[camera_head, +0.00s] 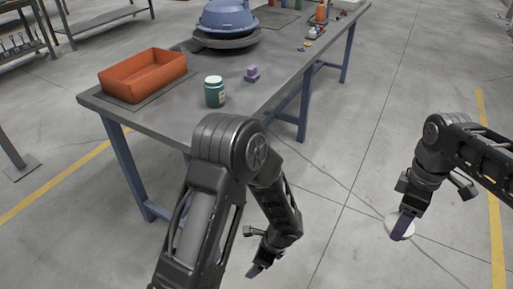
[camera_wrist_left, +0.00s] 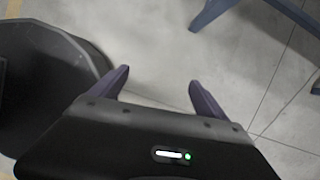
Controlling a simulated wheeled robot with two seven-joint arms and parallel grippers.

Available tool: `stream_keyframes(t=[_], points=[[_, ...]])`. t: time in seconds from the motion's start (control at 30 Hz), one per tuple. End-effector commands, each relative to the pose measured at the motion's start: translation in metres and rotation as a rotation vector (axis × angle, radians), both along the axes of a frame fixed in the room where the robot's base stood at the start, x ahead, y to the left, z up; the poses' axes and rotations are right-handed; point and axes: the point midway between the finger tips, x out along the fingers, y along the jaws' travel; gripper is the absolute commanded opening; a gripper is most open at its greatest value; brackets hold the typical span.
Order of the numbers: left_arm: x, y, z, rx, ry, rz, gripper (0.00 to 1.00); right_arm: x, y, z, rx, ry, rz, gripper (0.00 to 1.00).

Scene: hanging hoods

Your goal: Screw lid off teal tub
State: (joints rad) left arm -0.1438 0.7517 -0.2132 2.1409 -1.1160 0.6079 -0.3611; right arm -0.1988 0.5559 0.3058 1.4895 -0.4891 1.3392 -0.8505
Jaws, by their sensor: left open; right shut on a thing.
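The teal tub (camera_head: 215,95) stands upright on the grey table, with a pale label on its side. Its top looks pale, and I cannot tell whether that is a lid or the open mouth. My right gripper (camera_head: 402,228) is shut on a white round disc (camera_head: 392,222) that looks like a lid, held out over the floor to the right of the table. My left gripper (camera_head: 255,270) hangs low in front of the table, away from the tub. In the left wrist view its two purple fingers (camera_wrist_left: 157,92) are spread, with only floor between them.
Floor at right is clear.

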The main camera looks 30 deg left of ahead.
Motion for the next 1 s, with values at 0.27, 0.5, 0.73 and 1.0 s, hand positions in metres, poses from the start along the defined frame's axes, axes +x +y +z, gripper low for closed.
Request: stream_keyframes(t=[0.27,0.5,0.73,1.0], points=[[-0.108,-0.146,-0.056,-0.48,0.07,0.785,0.86,0.021,-0.078,0.009,-0.005,-0.014,-0.79,0.14],[-0.125,-0.187,-0.062,-0.577,-0.014,1.428,0.86,0.028,-0.133,0.016,0.001,-0.022,-1.364,0.14],[-0.127,-0.186,-0.064,-0.566,-0.057,1.577,0.86,0.029,-0.146,0.018,0.003,-0.023,-1.502,0.14],[-0.126,-0.186,-0.064,-0.567,-0.057,1.573,0.78,0.029,-0.145,0.017,0.004,-0.023,-1.498,0.14]])
